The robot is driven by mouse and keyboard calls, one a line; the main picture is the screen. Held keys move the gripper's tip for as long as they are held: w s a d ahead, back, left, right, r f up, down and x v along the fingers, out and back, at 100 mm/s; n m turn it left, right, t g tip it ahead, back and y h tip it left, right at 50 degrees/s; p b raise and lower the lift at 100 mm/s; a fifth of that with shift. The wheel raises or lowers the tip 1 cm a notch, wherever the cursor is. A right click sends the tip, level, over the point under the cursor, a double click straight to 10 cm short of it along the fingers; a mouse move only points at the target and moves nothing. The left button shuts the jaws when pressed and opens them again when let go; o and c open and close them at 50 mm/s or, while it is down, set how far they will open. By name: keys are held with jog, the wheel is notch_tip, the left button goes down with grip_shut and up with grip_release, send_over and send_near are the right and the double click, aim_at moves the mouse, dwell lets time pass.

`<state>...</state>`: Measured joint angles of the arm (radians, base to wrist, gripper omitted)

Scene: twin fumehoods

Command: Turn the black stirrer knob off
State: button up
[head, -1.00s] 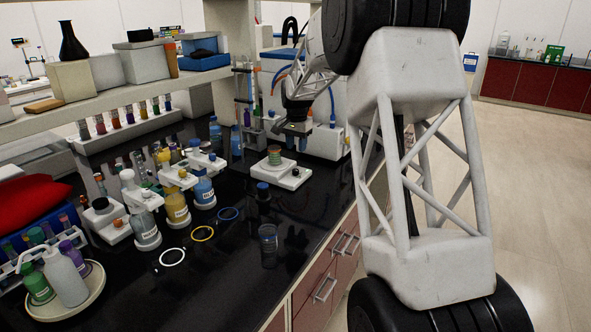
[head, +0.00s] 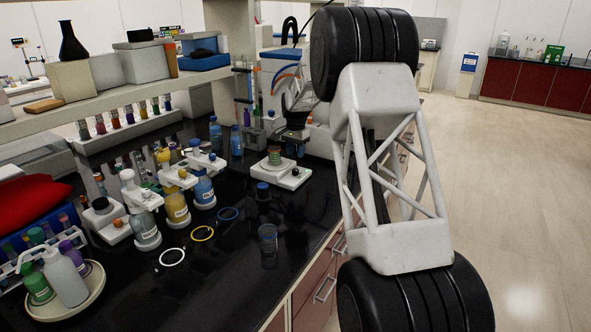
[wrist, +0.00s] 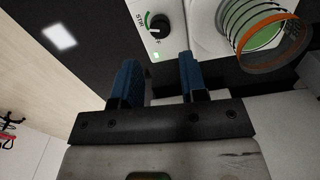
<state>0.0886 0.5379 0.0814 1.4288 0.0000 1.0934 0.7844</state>
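The stirrer is a white flat unit (head: 290,177) on the black bench, and it also shows at the top of the wrist view (wrist: 203,40). Its black knob (wrist: 160,26) has a green arc and the letters STIR beside it. A small green light is lit below the knob. My gripper (wrist: 159,66) is open and empty, its two blue fingers wide apart. The knob lies ahead of the gap between the fingertips, and I see no contact. In the head view my gripper (head: 296,138) is just behind and above the stirrer. A vessel with an orange rim (wrist: 272,44) stands on the plate.
Coloured bottles in holders (head: 177,207) crowd the bench to the left. The bench's front right edge is close by.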

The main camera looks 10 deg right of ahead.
aim_at(295, 170)
jog(key=shift+f, duration=3.85)
jog(key=c, duration=0.6)
jog(key=shift+c, duration=0.2)
